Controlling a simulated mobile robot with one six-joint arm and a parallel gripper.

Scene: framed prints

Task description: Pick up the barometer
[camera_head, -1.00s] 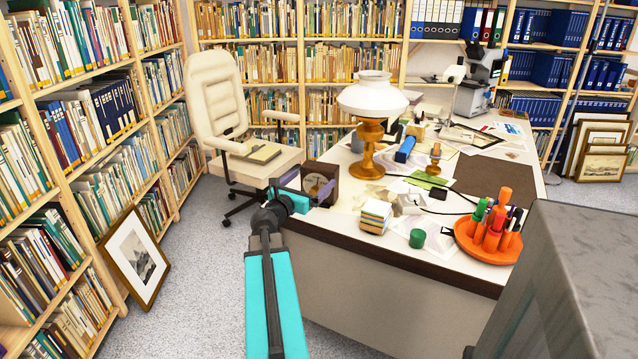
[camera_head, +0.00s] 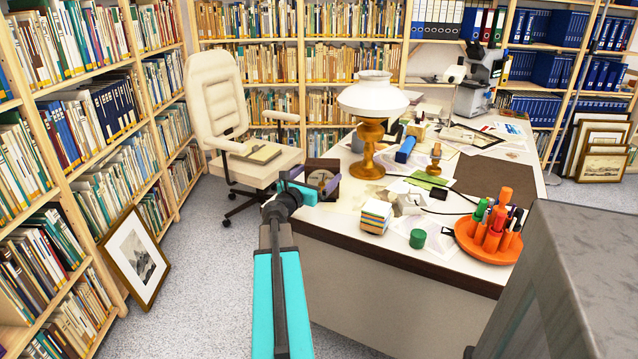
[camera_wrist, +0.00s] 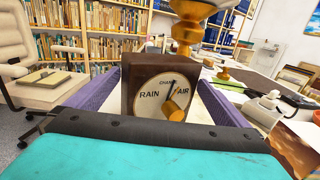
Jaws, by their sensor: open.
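The barometer (camera_wrist: 148,97) is a dark brown wooden box with a cream dial lettered RAIN, CHANGE and FAIR. It stands upright, straight ahead in the wrist view. In the head view the barometer (camera_head: 322,172) is at the desk's left corner, partly hidden behind my gripper (camera_head: 297,190). In the wrist view my gripper (camera_wrist: 155,112) is open, with one purple-lined finger on each side of the barometer. The dial's lower part is hidden by the gripper body. I cannot tell whether the fingers touch the box.
A brass lamp (camera_head: 370,150) with a white shade stands just right of the barometer. A paper block (camera_head: 375,217), a green cylinder (camera_head: 417,239) and an orange pen holder (camera_head: 489,243) sit on the white desk (camera_head: 340,222). A cream chair (camera_head: 217,100) stands to the left.

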